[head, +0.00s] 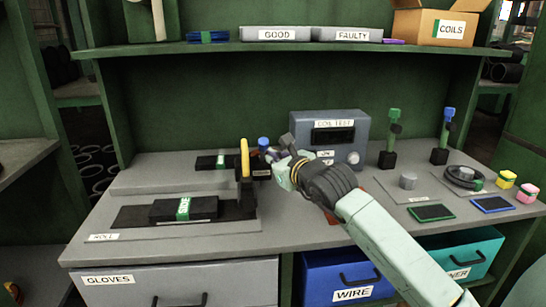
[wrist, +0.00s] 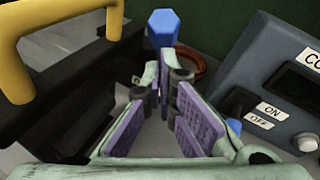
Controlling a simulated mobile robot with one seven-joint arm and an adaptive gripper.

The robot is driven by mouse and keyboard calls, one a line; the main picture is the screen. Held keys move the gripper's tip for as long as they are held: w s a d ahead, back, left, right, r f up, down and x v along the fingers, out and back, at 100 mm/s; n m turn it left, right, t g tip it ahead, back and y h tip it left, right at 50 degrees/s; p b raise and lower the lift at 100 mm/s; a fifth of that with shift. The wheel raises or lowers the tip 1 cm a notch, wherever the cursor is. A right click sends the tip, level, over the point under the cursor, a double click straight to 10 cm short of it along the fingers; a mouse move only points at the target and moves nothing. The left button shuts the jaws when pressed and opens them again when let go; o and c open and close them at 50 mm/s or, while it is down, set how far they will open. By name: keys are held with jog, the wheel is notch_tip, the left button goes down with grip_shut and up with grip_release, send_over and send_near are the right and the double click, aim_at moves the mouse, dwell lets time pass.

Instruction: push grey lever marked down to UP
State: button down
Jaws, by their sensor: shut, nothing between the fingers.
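No lever that I can clearly read as marked UP shows. The grey-blue COIL TEST box (head: 349,119) stands at the back of the bench; its ON and OFF labels show in the wrist view (wrist: 268,109). A small blue-grey part (wrist: 234,126) beside these labels may be a switch, partly hidden by my gripper. My gripper (head: 270,155) is shut and empty, left of the box, close to a blue knob (head: 263,142). In the wrist view my gripper (wrist: 165,88) has its purple pads close together, and the blue knob (wrist: 162,27) is beyond them.
A yellow handle (head: 245,158) on a black press stands just left of my gripper. A black piece with a green band (head: 184,209) lies farther left. Green and blue upright tools stand right of the box. A shelf (head: 290,47) with trays runs above.

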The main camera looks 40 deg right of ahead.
jog(key=shift+r, duration=0.15)
dwell(0.3)
jog(key=shift+w+r+g, duration=0.15)
jog(key=shift+r+g, duration=0.05)
jog(key=shift+g, duration=0.1)
